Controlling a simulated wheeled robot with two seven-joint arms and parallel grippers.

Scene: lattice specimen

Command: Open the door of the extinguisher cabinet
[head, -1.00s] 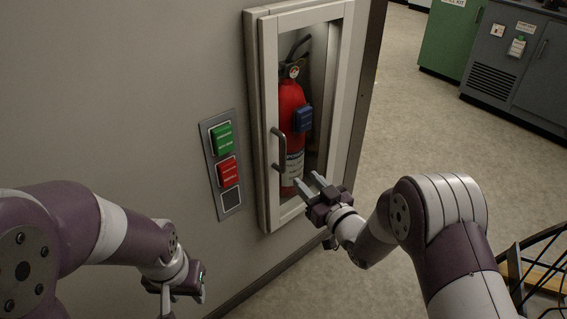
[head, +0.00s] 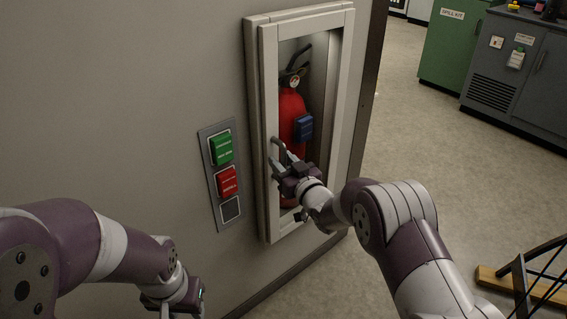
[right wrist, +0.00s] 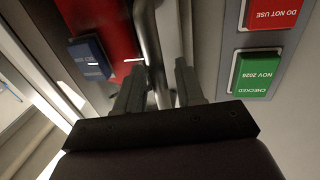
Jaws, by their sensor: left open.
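The extinguisher cabinet (head: 262,130) is set in the wall, and its pale-framed glazed door (head: 269,95) looks closed. A red fire extinguisher (head: 291,112) with a blue tag stands behind the glass. The grey bar handle (head: 276,146) is on the door's left side, its lower part hidden by my right gripper (head: 283,160). In the right wrist view the handle (right wrist: 150,45) runs between the two spread fingers of my right gripper (right wrist: 160,82); I cannot tell whether either touches it. My left gripper (head: 178,307) is open and empty at the bottom edge, away from the cabinet.
A wall panel (head: 231,205) with a green label (head: 222,149) and a red label (head: 227,181) is left of the cabinet. A green cabinet (head: 447,45) and grey cabinets (head: 505,75) stand at the back right. A dark-framed object (head: 518,285) is at lower right. Floor between is clear.

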